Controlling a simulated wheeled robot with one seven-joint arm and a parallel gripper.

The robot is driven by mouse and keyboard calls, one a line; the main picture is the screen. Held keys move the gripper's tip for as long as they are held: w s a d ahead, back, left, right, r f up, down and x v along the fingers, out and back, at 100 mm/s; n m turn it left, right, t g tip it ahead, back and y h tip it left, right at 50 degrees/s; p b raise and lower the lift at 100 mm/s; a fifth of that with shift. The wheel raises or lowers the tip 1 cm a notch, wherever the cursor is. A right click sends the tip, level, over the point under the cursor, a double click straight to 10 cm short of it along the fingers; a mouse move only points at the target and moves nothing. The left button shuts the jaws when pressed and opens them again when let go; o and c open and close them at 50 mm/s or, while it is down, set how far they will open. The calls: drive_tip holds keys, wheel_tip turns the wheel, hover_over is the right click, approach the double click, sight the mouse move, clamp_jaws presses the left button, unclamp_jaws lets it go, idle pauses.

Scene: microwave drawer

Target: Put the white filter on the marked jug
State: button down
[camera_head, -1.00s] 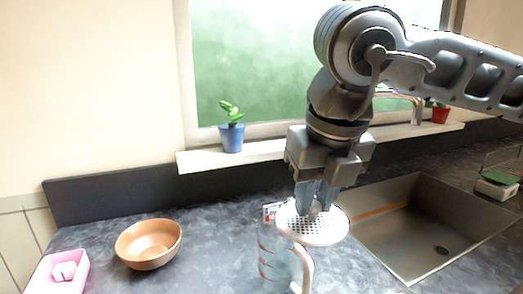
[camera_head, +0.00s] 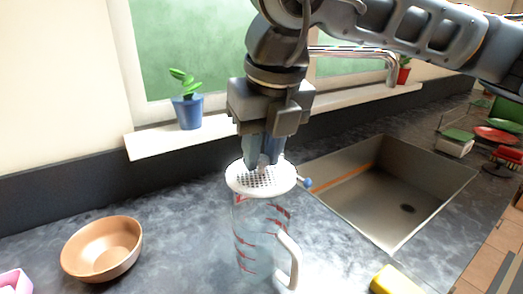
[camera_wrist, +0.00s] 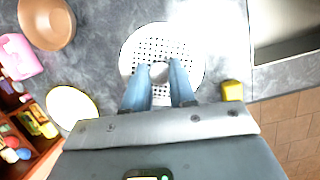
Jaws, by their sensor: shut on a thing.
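The white filter (camera_head: 243,186), a round disc with many small holes, is level in my gripper's (camera_head: 263,162) fingers. My gripper is shut on its middle knob. In the head view the filter lines up with the top of the clear jug (camera_head: 250,245), which has red marks and a white handle (camera_head: 291,262). I cannot tell whether the filter touches the rim. In the wrist view the filter (camera_wrist: 137,45) is in front of the fingers (camera_wrist: 160,92) and hides the jug.
A brown bowl (camera_head: 102,249) stands left on the dark counter. A pink container (camera_head: 14,283) is at the left edge. A yellow block (camera_head: 393,281) lies right of the jug. The sink (camera_head: 375,190) is behind to the right. A plant in a blue pot (camera_head: 187,112) stands on the sill.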

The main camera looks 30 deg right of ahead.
sight(265, 176)
drive_tip(key=shift+f+b, duration=0.2)
drive_tip(key=shift+b, duration=0.35)
wheel_tip(265, 176, down, 5)
drive_tip(key=b, duration=0.7)
drive_tip(key=shift+f, duration=0.2)
drive_tip(key=shift+f+b, duration=0.1)
drive_tip(key=shift+b, duration=1.3)
idle(0.8)
drive_tip(key=shift+f+b, duration=0.4)
drive_tip(key=shift+b, duration=0.95)
idle(0.9)
idle(0.4)
drive_tip(key=shift+c, duration=1.8)
unclamp_jaws()
